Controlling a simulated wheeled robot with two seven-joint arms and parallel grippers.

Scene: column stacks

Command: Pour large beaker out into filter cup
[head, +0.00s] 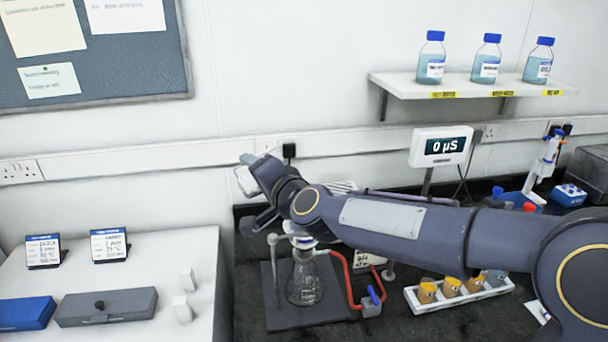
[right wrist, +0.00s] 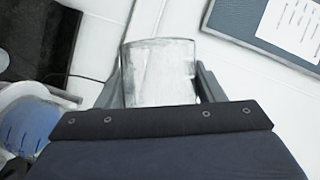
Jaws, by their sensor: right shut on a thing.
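My right gripper (head: 255,192) is shut on the large beaker (head: 244,181), clear glass, held in the air above and to the left of the filter stand. The beaker looks tilted in the head view; in the right wrist view it (right wrist: 160,75) sits between the two fingers. I cannot make out liquid in it. A pale round rim with blue inside (right wrist: 30,122), probably the filter cup, shows at the lower left of the wrist view. My left gripper is out of view.
A clamp stand (head: 277,270) and red hose (head: 345,277) flank the flask. A white rack (head: 470,297) of amber jars stands to the right. A meter (head: 440,146) reads 0 µS. Blue-capped bottles stand on a wall shelf (head: 400,87).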

